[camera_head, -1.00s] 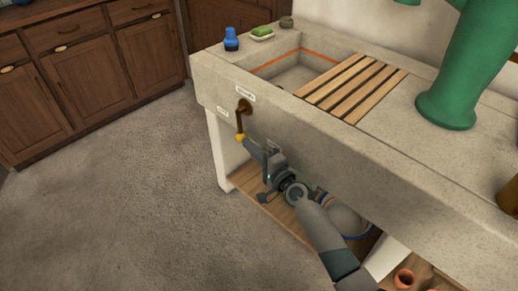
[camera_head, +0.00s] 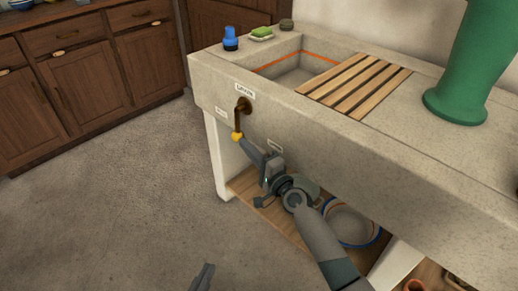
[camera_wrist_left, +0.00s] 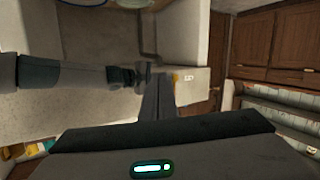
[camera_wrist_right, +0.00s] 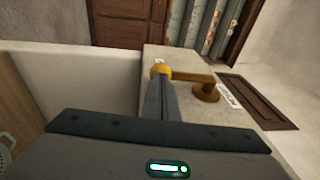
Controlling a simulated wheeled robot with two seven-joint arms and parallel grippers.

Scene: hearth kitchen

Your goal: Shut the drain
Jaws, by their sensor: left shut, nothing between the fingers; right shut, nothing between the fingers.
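The drain lever (camera_head: 239,119) is a dark bronze handle on the front of the stone sink. It hangs nearly straight down from its pivot, below a "DRAIN" label (camera_head: 245,91), and ends in a yellow knob (camera_head: 237,136). My right gripper (camera_head: 244,142) is shut and empty, its fingertips at the knob, apparently touching it. In the right wrist view the knob (camera_wrist_right: 160,72) is just beyond the fingertips, with the pivot (camera_wrist_right: 206,92) to the right. My left gripper (camera_head: 205,268) is shut and empty, low over the floor, well apart from the lever.
Small labels are left of the lever (camera_head: 221,111) and right of it (camera_head: 275,146); I cannot read them clearly. The sink basin (camera_head: 290,72) is behind, with a wooden slatted rack (camera_head: 355,85) beside it. A lower shelf (camera_head: 285,222) holds a bowl (camera_head: 352,224). The floor at left is clear.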

